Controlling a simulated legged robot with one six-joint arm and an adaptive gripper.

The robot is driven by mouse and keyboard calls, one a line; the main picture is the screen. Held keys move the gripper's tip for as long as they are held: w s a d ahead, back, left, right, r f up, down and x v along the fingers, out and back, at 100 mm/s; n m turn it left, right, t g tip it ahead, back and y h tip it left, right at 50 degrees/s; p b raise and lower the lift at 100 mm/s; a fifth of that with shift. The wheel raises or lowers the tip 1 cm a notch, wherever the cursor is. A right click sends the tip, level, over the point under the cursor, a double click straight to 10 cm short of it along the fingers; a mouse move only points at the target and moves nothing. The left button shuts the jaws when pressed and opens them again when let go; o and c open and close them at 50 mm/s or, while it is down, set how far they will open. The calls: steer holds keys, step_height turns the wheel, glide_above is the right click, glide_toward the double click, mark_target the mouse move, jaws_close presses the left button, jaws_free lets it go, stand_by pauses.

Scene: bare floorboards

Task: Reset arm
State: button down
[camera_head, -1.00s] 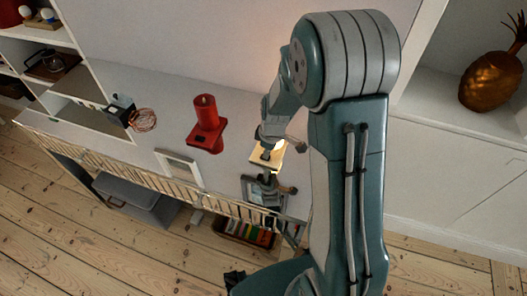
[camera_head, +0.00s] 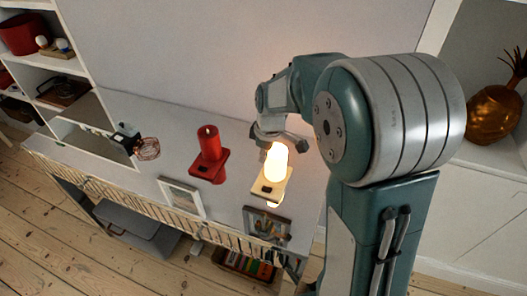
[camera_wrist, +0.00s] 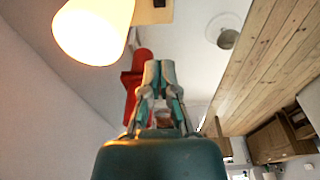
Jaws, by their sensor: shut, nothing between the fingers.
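My gripper (camera_wrist: 158,75) is shut with nothing between its fingers, pointing away from my wrist in the wrist view. In the head view my gripper (camera_head: 286,140) is small and partly hidden, above the white cabinet top, behind the lit lamp. My folded arm fills the right middle of the head view.
A golden pineapple (camera_head: 494,112) sits in the right-hand niche. Floorboards (camera_head: 60,240) are bare at lower left.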

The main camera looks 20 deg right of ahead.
steer(key=shift+a+r, duration=0.1)
steer(key=shift+r, duration=0.65)
steer(key=s+r+m+t, duration=0.1)
steer(key=s+r+m, duration=0.2)
steer(key=s, duration=0.4)
steer(key=s+r+m+t, duration=0.2)
steer(key=s+r+m, duration=0.2)
steer(key=s, duration=0.3)
steer(key=s+r+m+t+h, duration=0.1)
steer(key=s+r+m, duration=0.2)
steer(key=s+r, duration=0.2)
steer(key=s, duration=0.2)
steer(key=shift+s+d+t, duration=0.3)
steer(key=shift+d+t, duration=0.1)
steer(key=shift+r, duration=0.1)
stand_by(0.4)
